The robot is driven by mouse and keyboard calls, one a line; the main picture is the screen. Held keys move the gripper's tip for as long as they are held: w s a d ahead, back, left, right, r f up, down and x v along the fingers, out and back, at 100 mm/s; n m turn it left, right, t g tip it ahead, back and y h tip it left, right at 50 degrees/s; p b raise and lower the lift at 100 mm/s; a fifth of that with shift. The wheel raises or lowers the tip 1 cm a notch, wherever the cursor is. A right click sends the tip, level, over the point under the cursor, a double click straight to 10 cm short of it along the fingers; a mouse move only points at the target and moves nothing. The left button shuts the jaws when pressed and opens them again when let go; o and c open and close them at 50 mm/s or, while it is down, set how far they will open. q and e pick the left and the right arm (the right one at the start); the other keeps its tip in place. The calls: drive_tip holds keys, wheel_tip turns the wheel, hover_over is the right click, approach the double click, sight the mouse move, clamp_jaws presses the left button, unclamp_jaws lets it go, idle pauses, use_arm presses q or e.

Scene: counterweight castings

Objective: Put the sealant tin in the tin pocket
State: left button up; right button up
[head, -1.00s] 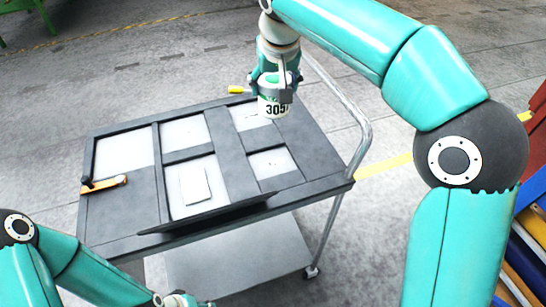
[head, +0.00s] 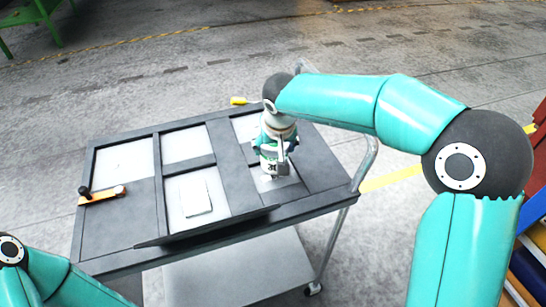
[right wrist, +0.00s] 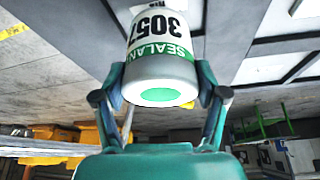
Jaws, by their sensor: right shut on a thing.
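The sealant tin (head: 268,163) is white with a green band and black digits. My right gripper (head: 269,150) is shut around its sides and holds it upright, directly over the near right pocket (head: 290,186) of the grey tray top. I cannot tell whether the tin's base touches the pocket floor. In the right wrist view the tin (right wrist: 160,62) fills the space between the two fingers (right wrist: 160,92), with "3057" and "SEALANT" readable and a green disc on its end. Of my left arm only links show at the lower left; its gripper is out of view.
The tray top (head: 232,168) of a wheeled cart has several pale-floored pockets; one holds a small white plate (head: 195,197). An orange-handled tool (head: 102,196) lies at the left edge. A yellow handle (head: 238,100) shows at the back. A metal rail (head: 366,160) curves up at the right.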

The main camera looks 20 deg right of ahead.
drive_tip(key=shift+f, duration=1.85)
drive_tip(key=o, duration=1.4)
drive_tip(key=shift+f, duration=0.1)
drive_tip(key=v, duration=1.2)
drive_tip(key=shift+a+b, duration=0.1)
drive_tip(key=shift+b, duration=0.2)
